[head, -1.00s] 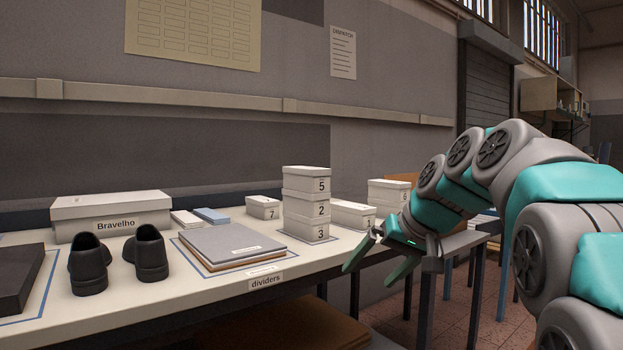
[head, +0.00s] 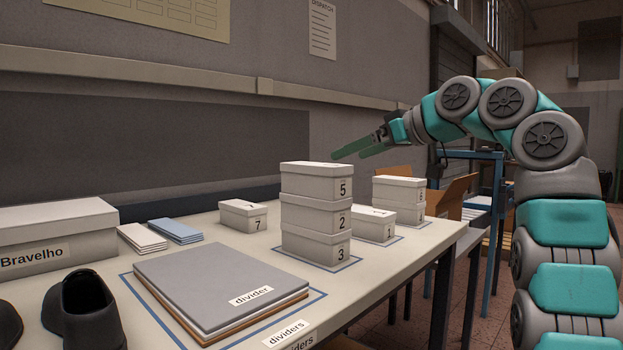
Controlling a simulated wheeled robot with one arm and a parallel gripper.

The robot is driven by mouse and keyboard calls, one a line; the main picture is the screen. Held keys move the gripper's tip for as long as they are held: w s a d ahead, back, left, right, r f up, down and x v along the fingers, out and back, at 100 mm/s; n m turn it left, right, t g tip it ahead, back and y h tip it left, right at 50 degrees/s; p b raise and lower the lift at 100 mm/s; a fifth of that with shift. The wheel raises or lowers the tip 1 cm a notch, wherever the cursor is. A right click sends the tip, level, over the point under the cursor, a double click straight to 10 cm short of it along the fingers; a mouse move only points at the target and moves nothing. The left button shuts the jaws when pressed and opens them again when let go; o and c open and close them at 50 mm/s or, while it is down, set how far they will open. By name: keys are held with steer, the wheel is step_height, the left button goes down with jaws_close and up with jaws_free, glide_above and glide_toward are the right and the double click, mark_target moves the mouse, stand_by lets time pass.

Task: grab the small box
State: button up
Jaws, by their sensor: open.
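Several small white lidded boxes stand on the table. Boxes marked 5 (head: 312,184), 2 (head: 312,217) and 3 (head: 312,247) form a stack in the middle. Box 7 (head: 237,216) stands alone to the left behind the stack. Box 1 (head: 372,228) lies to the right behind it, partly hidden. Two more boxes (head: 398,190) are stacked farther right, the upper one's number unclear. My gripper (head: 346,152) is open and empty, pointing left, higher in the picture than the stack's top and apart from the boxes.
Grey and brown dividers (head: 215,265) lie at the table's front. A large Bravelho box (head: 55,235), black shoes (head: 85,312) and white and blue card piles (head: 175,230) are at left. An open carton (head: 450,197) stands beyond the table's right end.

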mark_target(323, 165)
steer(key=p+x, duration=0.2)
steer(key=x, duration=1)
steer(key=shift+w+a+r, duration=0.1)
steer(key=shift+a, duration=0.05)
steer(key=c, duration=1.3)
steer(key=shift+o, duration=0.2)
